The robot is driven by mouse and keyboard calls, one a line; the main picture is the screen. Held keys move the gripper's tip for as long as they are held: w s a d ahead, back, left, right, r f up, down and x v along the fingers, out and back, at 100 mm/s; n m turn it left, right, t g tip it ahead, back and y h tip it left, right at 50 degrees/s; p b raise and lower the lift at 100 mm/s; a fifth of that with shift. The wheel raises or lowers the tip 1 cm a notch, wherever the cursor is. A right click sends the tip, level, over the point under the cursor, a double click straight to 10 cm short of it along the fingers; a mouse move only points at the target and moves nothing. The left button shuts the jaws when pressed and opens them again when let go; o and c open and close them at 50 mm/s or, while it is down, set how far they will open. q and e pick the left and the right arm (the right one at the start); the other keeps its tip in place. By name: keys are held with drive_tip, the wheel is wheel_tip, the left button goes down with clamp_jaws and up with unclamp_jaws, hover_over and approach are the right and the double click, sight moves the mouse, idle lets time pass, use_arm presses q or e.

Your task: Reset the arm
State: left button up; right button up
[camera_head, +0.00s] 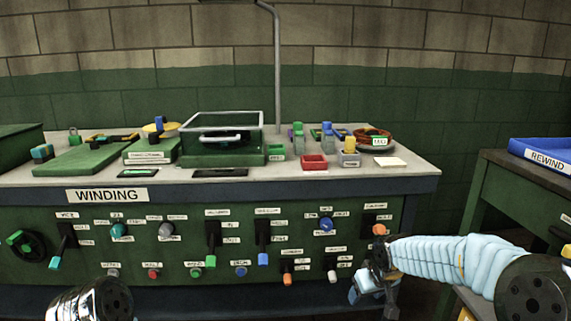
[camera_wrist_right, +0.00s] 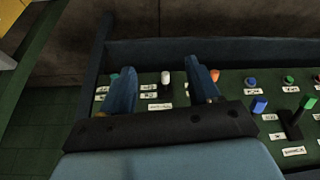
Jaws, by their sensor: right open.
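My right gripper (camera_head: 372,288) is in front of the lower right of the green WINDING panel (camera_head: 130,250), its arm in a pale blue sleeve (camera_head: 440,257). In the right wrist view the gripper (camera_wrist_right: 165,85) has its two blue fingers apart with nothing held between them. A white-capped knob (camera_wrist_right: 166,78) shows between the fingers, beyond them, and an orange knob (camera_wrist_right: 215,75) is beside the right finger. A shiny metal part of my left arm (camera_head: 90,302) shows at the bottom left; the left gripper is not in view.
The bench top (camera_head: 75,178) holds a clear-lidded green box (camera_head: 222,140), a red tray (camera_head: 314,162) and several small items. Levers and knobs stick out of the panel. A green side table (camera_head: 500,180) with a blue REWIND tray (camera_head: 540,150) stands at right.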

drive_tip(key=s+a+f+m+g+y, duration=0.1)
drive_tip(key=s+a+f, duration=0.1)
drive_tip(key=s+f, duration=0.35)
drive_tip(key=s+a+f+g, duration=0.1)
drive_tip(key=s+a+f, duration=0.15)
drive_tip(key=f, duration=0.65)
drive_tip(key=s+a+f+m+g+y, duration=0.1)
drive_tip(key=s+a+f, duration=0.1)
drive_tip(key=s+f, duration=0.4)
drive_tip(key=s+a+f+m, duration=0.1)
drive_tip(key=s+f, duration=0.3)
drive_tip(key=s, duration=0.3)
drive_tip(key=s+a+f+m+g+y, duration=0.1)
drive_tip(key=s+a+f, duration=0.1)
drive_tip(key=s+f, duration=0.2)
drive_tip(key=s, duration=0.3)
drive_tip(key=shift+s+a+f, duration=0.15)
drive_tip(key=shift+f, duration=0.25)
